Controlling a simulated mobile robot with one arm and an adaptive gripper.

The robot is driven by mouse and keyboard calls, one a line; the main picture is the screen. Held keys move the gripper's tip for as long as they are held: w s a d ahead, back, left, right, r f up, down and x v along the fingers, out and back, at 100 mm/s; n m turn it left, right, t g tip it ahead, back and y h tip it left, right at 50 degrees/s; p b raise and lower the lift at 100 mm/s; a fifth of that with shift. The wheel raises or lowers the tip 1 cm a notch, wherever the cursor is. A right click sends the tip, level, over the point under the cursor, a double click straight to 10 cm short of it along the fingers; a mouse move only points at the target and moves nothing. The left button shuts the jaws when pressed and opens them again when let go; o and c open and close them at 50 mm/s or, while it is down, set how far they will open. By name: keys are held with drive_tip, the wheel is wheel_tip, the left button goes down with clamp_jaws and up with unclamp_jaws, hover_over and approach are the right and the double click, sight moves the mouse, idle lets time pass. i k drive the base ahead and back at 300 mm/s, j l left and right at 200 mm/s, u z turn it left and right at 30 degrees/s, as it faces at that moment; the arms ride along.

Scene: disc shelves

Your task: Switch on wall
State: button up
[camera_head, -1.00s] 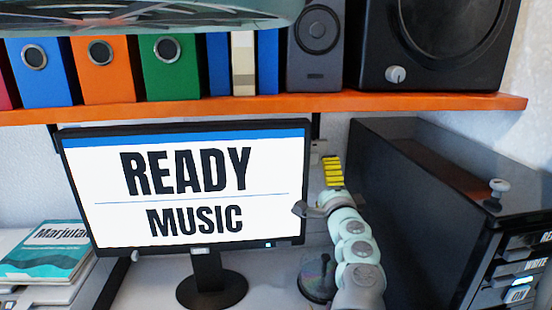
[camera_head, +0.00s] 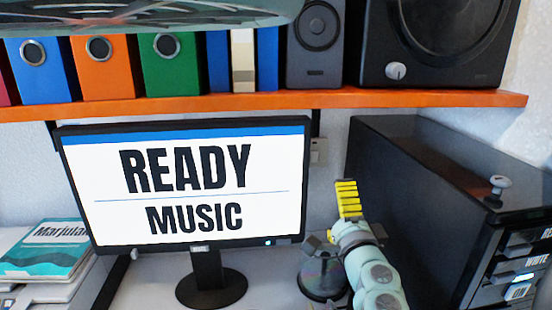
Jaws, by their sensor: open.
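A small pale switch plate (camera_head: 318,153) is on the wall, just right of the monitor and under the orange shelf. It is small, so I cannot tell its setting. My gripper (camera_head: 336,222) is open, with a yellow ribbed finger pad pointing up. It appears below and to the right of the switch plate in the picture, apart from it. No object shows between the fingers. My pale green arm comes up from the bottom edge.
The monitor (camera_head: 190,190) reads "READY MUSIC". A dark cabinet (camera_head: 400,200) with labelled buttons stands close to the right. The orange shelf (camera_head: 250,107) holds binders and speakers above. A round dark item (camera_head: 322,282) is on the desk. Books (camera_head: 45,255) lie at left.

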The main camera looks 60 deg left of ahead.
sight(313, 154)
drive_tip(key=k, duration=1)
